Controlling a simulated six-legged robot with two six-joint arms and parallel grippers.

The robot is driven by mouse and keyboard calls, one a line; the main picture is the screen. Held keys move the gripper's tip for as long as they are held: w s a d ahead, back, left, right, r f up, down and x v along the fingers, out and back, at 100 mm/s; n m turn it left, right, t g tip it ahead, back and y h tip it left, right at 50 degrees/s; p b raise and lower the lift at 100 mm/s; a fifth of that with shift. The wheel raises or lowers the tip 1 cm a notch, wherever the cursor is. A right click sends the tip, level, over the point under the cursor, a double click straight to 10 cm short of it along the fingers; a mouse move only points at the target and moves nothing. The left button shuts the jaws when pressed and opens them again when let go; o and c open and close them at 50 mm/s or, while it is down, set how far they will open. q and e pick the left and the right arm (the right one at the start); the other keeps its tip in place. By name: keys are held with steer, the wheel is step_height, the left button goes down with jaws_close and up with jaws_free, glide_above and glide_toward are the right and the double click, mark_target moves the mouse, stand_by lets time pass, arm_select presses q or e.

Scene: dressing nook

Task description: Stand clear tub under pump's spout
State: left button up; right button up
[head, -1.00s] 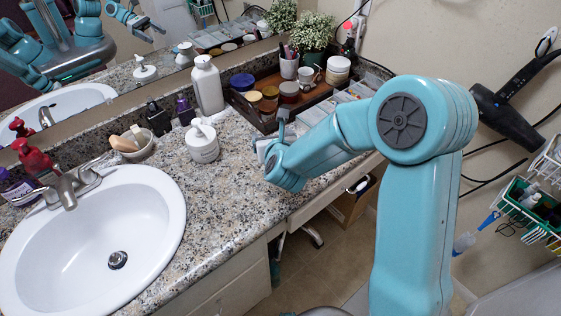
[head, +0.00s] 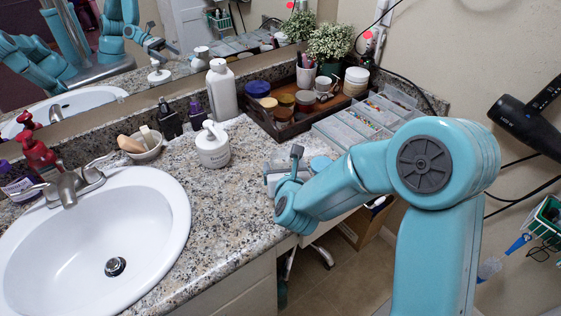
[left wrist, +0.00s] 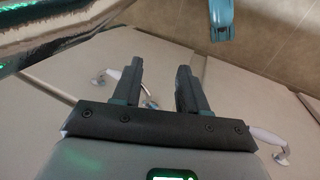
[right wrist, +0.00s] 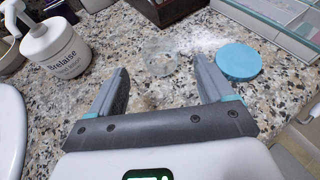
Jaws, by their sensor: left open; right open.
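The pump (head: 212,148) is a white bottle standing upright on the granite counter, and it shows in the right wrist view (right wrist: 60,50). Its spout points left there. The clear tub (right wrist: 160,60) is see-through and stands on the counter to the right of the pump; I cannot make it out in the head view. My right gripper (right wrist: 160,84) is open and empty, with the tub just beyond and between its fingertips. A round blue lid (right wrist: 239,61) lies right of the tub. My left gripper (left wrist: 160,76) is open and empty, facing pale cabinet doors.
The sink (head: 95,240) lies left of the pump, with a soap dish (head: 146,149) and bottles behind. A wooden tray (head: 270,123) of jars and a compartment organizer (head: 345,128) stand behind the tub's area. Counter between pump and tub is clear.

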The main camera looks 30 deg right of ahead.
mark_target(279, 152)
steer(key=p+x, duration=0.1)
steer(key=x, duration=0.7)
steer(key=shift+a, duration=0.1)
steer(key=c, duration=1.1)
steer(key=shift+r, duration=0.1)
